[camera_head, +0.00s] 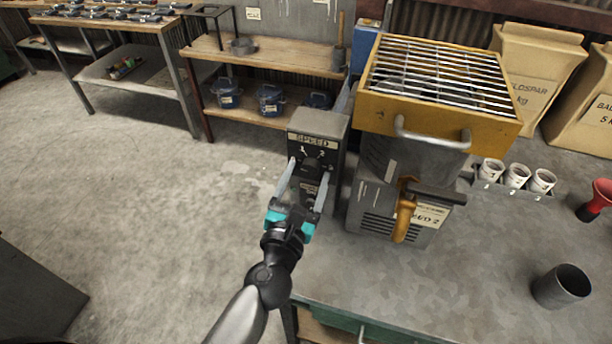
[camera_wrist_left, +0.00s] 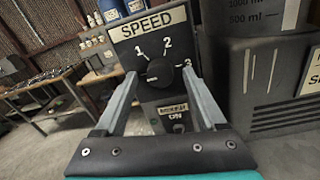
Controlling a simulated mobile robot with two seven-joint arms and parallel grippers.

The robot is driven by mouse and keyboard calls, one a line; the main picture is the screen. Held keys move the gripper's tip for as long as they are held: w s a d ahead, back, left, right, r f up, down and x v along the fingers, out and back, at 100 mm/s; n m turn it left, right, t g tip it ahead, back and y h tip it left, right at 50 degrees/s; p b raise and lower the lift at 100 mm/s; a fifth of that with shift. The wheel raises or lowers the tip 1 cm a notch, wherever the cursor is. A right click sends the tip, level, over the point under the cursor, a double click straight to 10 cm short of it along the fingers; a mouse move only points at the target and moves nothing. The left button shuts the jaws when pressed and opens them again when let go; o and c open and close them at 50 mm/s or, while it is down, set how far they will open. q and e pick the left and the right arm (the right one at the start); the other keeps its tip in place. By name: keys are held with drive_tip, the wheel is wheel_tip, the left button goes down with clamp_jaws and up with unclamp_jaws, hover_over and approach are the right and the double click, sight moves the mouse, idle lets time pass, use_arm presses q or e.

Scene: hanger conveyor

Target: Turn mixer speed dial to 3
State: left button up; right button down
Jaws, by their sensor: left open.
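The speed dial (camera_wrist_left: 160,73) is a round black knob on a dark control box (camera_head: 318,125) under a SPEED label (camera_wrist_left: 148,24). Numerals 1, 2 and 3 run from left over the top to the right around it. A small pale mark shows at the knob's lower left; I cannot tell its exact setting. My left gripper (camera_head: 309,168) is open in front of the box, its grey fingers on either side of the dial in the wrist view (camera_wrist_left: 161,85). I cannot tell whether they touch it. My right gripper is not in view.
An ON switch plate (camera_wrist_left: 172,110) sits below the dial. A grey machine (camera_head: 385,185) with an orange grated hopper (camera_head: 490,127) stands close to the right of the box. Cups (camera_head: 516,176), a dark cup (camera_head: 562,286) and a red funnel (camera_head: 597,200) stand farther right. Open floor lies left.

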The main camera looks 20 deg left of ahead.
use_arm(q)
clamp_jaws()
idle(0.5)
